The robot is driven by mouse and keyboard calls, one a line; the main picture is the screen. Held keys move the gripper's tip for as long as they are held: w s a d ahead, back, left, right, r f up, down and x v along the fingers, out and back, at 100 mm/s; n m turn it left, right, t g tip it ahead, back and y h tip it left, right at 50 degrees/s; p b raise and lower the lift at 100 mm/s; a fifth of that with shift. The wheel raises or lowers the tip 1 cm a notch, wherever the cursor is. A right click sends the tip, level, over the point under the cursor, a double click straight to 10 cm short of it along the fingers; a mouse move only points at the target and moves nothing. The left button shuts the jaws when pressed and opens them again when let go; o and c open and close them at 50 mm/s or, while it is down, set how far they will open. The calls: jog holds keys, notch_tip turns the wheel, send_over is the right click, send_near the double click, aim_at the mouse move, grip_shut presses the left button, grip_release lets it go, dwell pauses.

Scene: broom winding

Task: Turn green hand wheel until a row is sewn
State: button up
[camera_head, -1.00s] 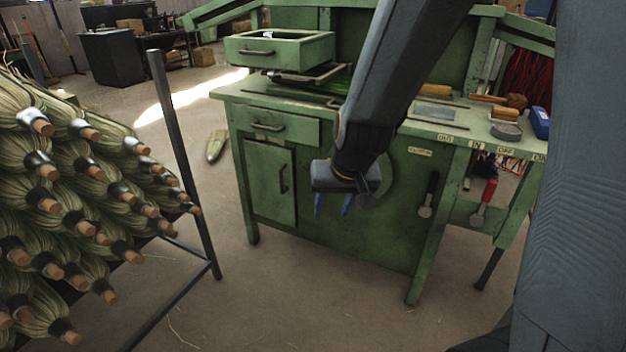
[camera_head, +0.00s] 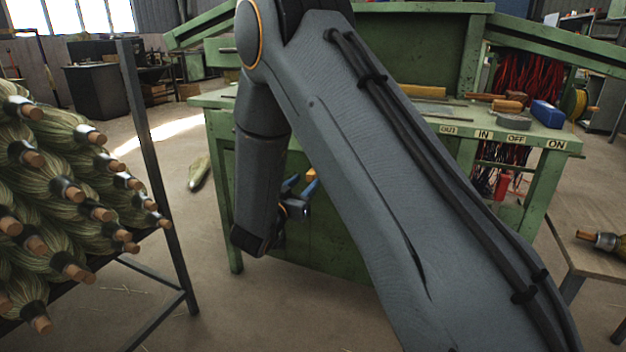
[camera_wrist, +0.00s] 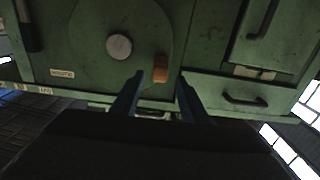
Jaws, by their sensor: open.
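The green hand wheel (camera_wrist: 93,72) is a flat disc on the front of the green bench, with a pale round hub (camera_wrist: 118,47) in the wrist view. Its short orange-brown handle (camera_wrist: 160,68) sticks out near the rim. It also shows in the head view (camera_head: 311,174), where my arm hides the wheel. My gripper (camera_head: 301,185) points at the bench front, with blue fingers apart and empty. In the wrist view the handle appears between the fingertips; I cannot tell whether it lies fully inside them.
A rack of broom heads (camera_head: 70,190) with a dark metal post (camera_head: 150,150) stands at the left. The bench top (camera_head: 500,122) carries tools, a blue box (camera_head: 546,114) and OUT, IN, OFF and ON labels. A wooden table (camera_head: 585,250) stands at the right. Bare floor lies before the bench.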

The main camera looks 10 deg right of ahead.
aim_at(314, 174)
jog(key=b+x, duration=0.1)
jog(key=x, duration=0.6)
grip_shut()
